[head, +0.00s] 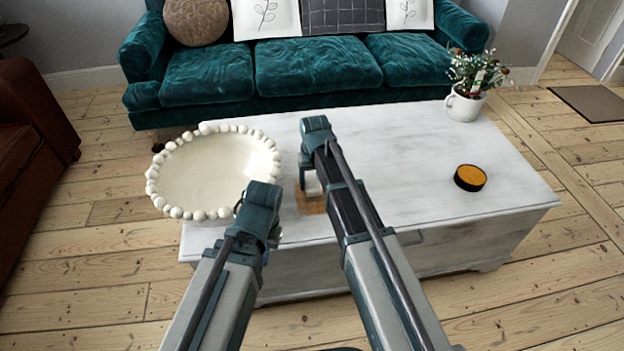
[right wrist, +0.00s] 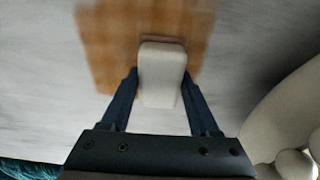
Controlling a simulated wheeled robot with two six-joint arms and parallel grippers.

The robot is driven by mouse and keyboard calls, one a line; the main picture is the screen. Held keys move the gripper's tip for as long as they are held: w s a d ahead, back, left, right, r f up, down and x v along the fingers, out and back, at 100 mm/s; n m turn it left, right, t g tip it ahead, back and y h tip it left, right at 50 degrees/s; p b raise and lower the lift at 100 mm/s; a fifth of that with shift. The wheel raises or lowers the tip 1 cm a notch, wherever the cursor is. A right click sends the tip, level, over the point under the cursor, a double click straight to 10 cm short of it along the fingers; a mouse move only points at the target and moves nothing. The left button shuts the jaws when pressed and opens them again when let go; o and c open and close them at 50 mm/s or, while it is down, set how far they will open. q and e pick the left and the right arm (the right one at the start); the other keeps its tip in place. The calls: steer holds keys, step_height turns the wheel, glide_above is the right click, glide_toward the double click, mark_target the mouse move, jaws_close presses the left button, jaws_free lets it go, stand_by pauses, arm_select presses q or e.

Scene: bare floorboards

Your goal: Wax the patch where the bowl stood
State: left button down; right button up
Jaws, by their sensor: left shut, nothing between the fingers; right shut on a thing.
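A brown, wood-coloured square patch (head: 308,203) shows on the white chest top, partly hidden by my right arm. It fills the upper middle of the right wrist view (right wrist: 105,40). My right gripper (head: 310,182) is shut on a pale block-shaped pad (right wrist: 163,75), which is over the patch; I cannot tell whether it touches. The cream bowl (head: 213,168) with a beaded rim sits at the chest's left end, away from the patch. A round black tin of orange wax (head: 470,178) is open at the right. My left gripper (head: 256,215) is shut and empty, in front of the bowl's right edge.
The white chest (head: 420,150) has clear room between my right arm and the tin. A potted flowering plant (head: 465,100) stands at its back right corner. A teal sofa (head: 310,72) is behind it. The bowl's edge also shows in the right wrist view (right wrist: 280,110).

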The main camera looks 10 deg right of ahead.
mark_target(315, 190)
steer(key=shift+s, duration=0.1)
steer(key=shift+s, duration=1.6)
steer(key=shift+s+d, duration=0.1)
steer(key=shift+s+d, duration=0.1)
steer(key=shift+s, duration=3.2)
steer(key=shift+a, duration=1.2)
steer(key=shift+w, duration=0.2)
